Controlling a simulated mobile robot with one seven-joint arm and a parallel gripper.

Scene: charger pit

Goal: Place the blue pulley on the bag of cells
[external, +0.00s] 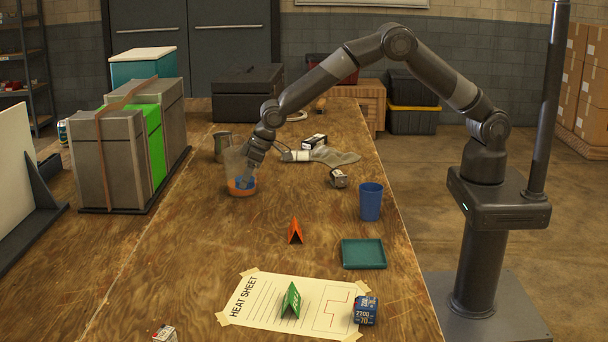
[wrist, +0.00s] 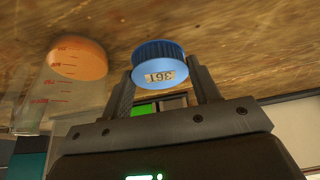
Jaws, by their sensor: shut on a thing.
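The blue pulley (wrist: 158,66) is a ribbed round part with a printed label on its face. My gripper (wrist: 162,76) is shut on it, one finger on each side, in the wrist view. In the external view my gripper (external: 247,168) is low over the left half of the table, beside a clear beaker. A flat grey bag (external: 336,156) lies farther back and to the right of my gripper. It looks like the bag of cells, but its contents are not visible.
The clear beaker (external: 233,160) with orange contents stands close to my gripper; it is also in the wrist view (wrist: 78,58). A metal mug (external: 221,146), a small box (external: 314,141) and a blue cup (external: 370,201) stand around.

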